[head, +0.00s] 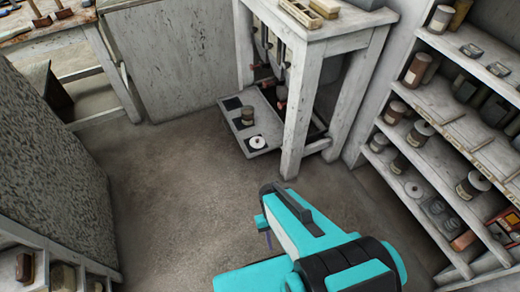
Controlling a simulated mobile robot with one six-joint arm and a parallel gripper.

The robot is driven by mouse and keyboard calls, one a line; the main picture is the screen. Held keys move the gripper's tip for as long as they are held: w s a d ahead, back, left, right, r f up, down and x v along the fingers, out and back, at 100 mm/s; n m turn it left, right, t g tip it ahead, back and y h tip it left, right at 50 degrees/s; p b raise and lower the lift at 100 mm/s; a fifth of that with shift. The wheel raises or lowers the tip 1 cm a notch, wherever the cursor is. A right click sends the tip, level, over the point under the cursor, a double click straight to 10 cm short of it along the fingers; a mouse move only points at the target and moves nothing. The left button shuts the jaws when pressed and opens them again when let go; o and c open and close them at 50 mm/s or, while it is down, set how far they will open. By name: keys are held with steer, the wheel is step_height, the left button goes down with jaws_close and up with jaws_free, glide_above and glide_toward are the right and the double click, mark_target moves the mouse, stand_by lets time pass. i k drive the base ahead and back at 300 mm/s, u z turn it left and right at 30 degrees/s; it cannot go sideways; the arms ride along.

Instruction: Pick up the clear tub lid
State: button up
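I cannot make out a clear tub lid for certain. A small round white disc (257,142) with a reddish centre lies on a dark square at the near end of a low grey board. Another pale disc (413,189) lies on a lower shelf at the right. My gripper (264,222) is at the end of my teal and black arm, over the floor and well apart from both discs. Its fingers are mostly hidden by its own body, so its opening does not show.
Shelves with jars and tins (425,135) stand at the right. A textured grey panel (50,165) stands at the left. The floor (180,190) between is clear.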

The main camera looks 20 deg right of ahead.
mark_target(257, 142)
steer(key=z, duration=0.35)
steer(key=k, duration=0.15)
steer(key=u, duration=1.05)
steer(key=i, duration=0.35)
steer(key=u, duration=0.7)
steer(key=i, duration=1)
steer(key=z, duration=0.05)
